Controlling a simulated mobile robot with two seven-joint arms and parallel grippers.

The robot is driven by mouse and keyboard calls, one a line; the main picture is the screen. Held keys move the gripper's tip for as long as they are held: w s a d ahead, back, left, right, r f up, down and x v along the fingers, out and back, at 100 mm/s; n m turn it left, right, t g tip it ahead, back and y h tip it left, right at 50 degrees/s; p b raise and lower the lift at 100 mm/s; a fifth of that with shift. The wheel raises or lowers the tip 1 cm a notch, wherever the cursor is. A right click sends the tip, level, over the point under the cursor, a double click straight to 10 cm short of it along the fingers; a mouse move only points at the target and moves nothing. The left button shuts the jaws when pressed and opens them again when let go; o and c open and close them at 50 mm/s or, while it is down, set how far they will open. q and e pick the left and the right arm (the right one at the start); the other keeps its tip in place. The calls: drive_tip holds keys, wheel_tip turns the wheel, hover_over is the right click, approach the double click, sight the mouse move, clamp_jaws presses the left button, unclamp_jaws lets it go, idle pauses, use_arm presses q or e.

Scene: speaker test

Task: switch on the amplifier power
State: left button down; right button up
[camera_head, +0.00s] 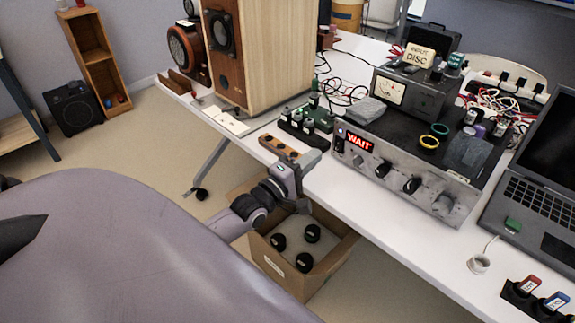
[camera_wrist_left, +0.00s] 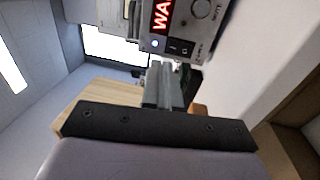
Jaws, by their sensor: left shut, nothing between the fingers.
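The amplifier (camera_head: 398,178) is a grey box on the white table, with a row of knobs and a lit red WAIT display (camera_head: 359,142). In the left wrist view, its front panel shows the red display (camera_wrist_left: 161,14), a small blue light and a black rocker switch (camera_wrist_left: 182,48). My left gripper (camera_head: 311,157) is at the table's front edge, left of the amplifier's front panel. In the left wrist view, the shut, empty fingers (camera_wrist_left: 165,72) point at the panel just below the switch. I cannot tell whether they touch it. My right gripper is not in view.
A wooden-block power strip (camera_head: 285,146) and a green board (camera_head: 305,124) lie beside my left gripper. A large speaker (camera_head: 268,55) stands behind. A laptop (camera_head: 535,195) is on the right. A cardboard box (camera_head: 285,277) with dark round items stands below the table edge.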

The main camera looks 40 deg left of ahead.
use_arm(q)
drive_tip(key=s+r, duration=0.1)
drive_tip(key=s, duration=0.5)
drive_tip(key=shift+s+a, duration=0.2)
drive_tip(key=shift+a, duration=0.05)
idle(0.3)
drive_tip(key=s+d+f+m+g+p, duration=0.3)
drive_tip(key=s+d+f+m, duration=0.3)
drive_tip(key=s+m, duration=0.2)
drive_tip(key=s+d+f+m+g+p, duration=0.3)
drive_tip(key=s+d+f+m+g, duration=0.2)
drive_tip(key=m, duration=0.6)
drive_tip(key=s+d+g, duration=0.1)
drive_tip(key=s+d, duration=0.1)
drive_tip(key=s, duration=0.1)
drive_tip(key=shift+s+d+f+p, duration=0.3)
drive_tip(key=shift+f+p, duration=0.05)
